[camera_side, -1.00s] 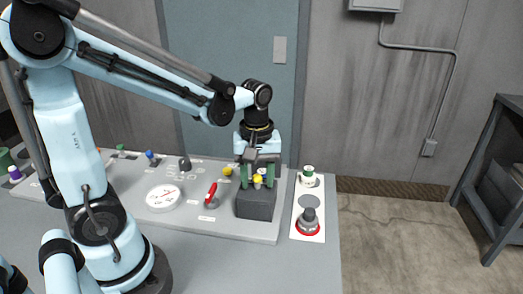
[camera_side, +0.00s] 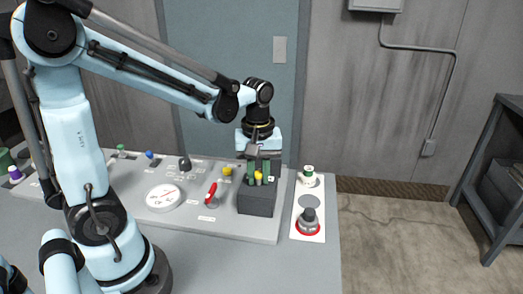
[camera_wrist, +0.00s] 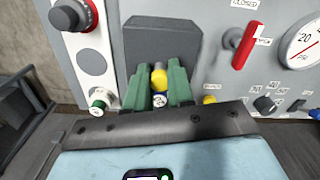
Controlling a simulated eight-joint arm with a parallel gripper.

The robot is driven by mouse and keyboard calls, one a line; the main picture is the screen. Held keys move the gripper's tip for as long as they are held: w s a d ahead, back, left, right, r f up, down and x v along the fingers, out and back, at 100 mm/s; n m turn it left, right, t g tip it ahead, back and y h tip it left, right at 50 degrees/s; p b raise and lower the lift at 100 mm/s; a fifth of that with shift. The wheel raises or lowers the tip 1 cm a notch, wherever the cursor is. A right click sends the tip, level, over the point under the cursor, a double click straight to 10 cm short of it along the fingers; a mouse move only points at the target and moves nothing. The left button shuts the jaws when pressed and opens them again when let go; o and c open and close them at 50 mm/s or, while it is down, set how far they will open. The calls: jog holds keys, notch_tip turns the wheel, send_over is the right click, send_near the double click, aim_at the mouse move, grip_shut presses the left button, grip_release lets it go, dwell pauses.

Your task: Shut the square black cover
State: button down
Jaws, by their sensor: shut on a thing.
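A square black block, which looks like the cover (camera_side: 256,204), stands at the right end of the grey panel. In the wrist view the cover (camera_wrist: 160,42) is at top centre, just beyond my fingertips. My gripper (camera_side: 258,176) points down at its back edge. Its green fingers, also in the wrist view (camera_wrist: 158,88), are closed around a small yellow knob (camera_wrist: 158,78). A round white piece (camera_wrist: 159,100) with a marking shows between the fingers. The fingers hide how the knob joins the cover. I cannot tell how far open the cover is.
Left of the cover are a red lever (camera_side: 212,191), a white gauge (camera_side: 163,197) and another yellow knob (camera_side: 227,171). Right of it, a white plate holds a red-ringed knob (camera_side: 308,222) and a green-and-white knob (camera_side: 308,176). The bench front is clear.

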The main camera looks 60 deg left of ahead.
jog(key=w+a, duration=0.5)
jog(key=shift+w+a, duration=0.15)
jog(key=shift+w, duration=0.05)
jog(key=c, duration=1)
grip_release()
notch_tip(320, 180, up, 12)
jog(key=shift+r, duration=0.1)
jog(key=shift+s, duration=0.1)
